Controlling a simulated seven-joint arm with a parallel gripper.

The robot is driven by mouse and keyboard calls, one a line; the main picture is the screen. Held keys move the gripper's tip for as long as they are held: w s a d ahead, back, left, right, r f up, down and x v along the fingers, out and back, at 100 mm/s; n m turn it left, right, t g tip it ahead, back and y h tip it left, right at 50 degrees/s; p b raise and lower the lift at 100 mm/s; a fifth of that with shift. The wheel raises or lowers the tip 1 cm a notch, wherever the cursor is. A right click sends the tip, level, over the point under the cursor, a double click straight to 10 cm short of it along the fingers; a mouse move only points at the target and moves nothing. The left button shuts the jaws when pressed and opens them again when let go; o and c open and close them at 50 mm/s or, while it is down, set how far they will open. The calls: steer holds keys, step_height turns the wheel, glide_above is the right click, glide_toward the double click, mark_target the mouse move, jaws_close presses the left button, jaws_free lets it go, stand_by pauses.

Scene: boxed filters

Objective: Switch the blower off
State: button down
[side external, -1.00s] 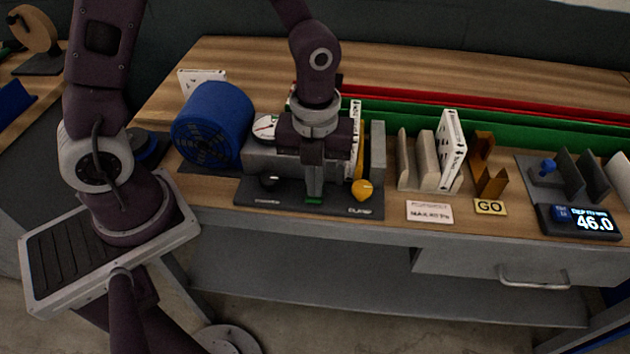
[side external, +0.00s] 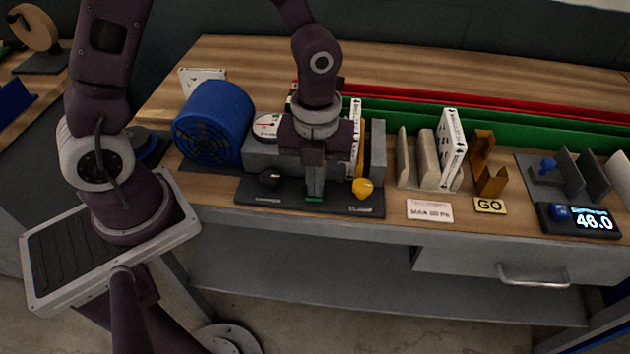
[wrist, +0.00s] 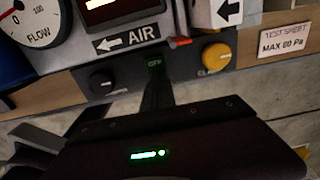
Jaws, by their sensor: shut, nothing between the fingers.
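The blower (side external: 213,125) is a blue drum with a round grille, at the left of the bench. In front of the grey filter housing is a dark control panel (side external: 337,206) with a black knob (side external: 268,180) and a yellow knob (side external: 362,189). Between the knobs is a small switch with green lettering that reads OFF in the wrist view (wrist: 154,63). My gripper (side external: 314,194) is shut and empty, pointing down over this switch. Its fingertips (wrist: 158,80) sit right by the switch and partly cover it; I cannot tell whether they touch.
A flow gauge (wrist: 31,20) sits behind the panel at left. The bench's front edge is close to the panel.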

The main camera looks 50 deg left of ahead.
steer(key=shift+w+a, duration=0.5)
steer(key=shift+a, duration=0.05)
steer(key=shift+r, duration=0.1)
step_height(320, 180, up, 14)
steer(key=shift+s+d, duration=0.5)
steer(key=shift+d, duration=0.05)
